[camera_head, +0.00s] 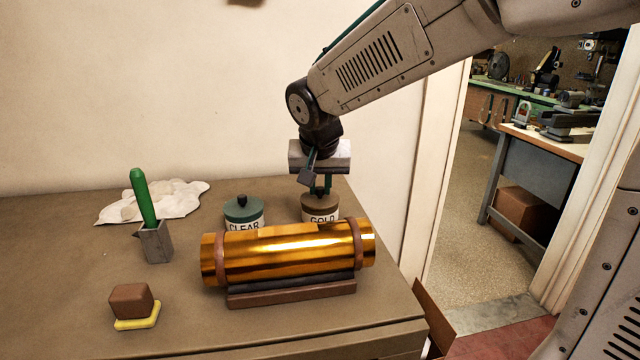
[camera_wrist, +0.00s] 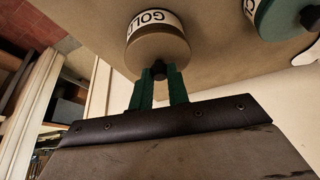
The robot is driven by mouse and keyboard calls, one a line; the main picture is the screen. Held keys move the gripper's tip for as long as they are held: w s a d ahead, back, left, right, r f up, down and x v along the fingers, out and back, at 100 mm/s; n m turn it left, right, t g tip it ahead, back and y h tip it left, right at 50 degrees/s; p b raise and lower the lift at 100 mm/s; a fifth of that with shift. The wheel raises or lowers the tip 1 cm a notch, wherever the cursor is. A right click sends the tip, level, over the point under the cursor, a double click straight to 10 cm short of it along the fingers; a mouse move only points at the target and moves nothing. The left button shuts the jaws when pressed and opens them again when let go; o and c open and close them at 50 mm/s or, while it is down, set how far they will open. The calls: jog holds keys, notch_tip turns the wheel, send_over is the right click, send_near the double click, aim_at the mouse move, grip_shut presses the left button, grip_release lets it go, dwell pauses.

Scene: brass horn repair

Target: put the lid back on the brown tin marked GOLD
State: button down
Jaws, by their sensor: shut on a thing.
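The brown tin marked GOLD (camera_head: 321,218) stands on the bench behind the brass tube, its lower part hidden by the tube. It also shows in the wrist view (camera_wrist: 150,22). Its brown lid (camera_wrist: 158,50) is at the tin's top, roughly level and lined up with it; I cannot tell whether it is fully seated. My gripper (camera_head: 320,187) points down over the tin. In the wrist view its green fingers (camera_wrist: 159,76) are shut on the dark knob of the lid.
A green-lidded tin marked CLEAR (camera_head: 244,211) stands just left of the GOLD tin. The brass tube (camera_head: 290,250) lies on a cradle in front of both. A green-handled tool in a grey holder (camera_head: 156,243), a white cloth (camera_head: 175,198) and a brown block on a yellow base (camera_head: 132,302) are farther left.

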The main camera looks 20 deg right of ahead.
dwell(0.3)
jog(key=c, duration=0.8)
grip_release()
jog(key=shift+r, duration=3.5)
jog(key=shift+c, duration=0.3)
grip_shut()
jog(key=shift+f, duration=0.25)
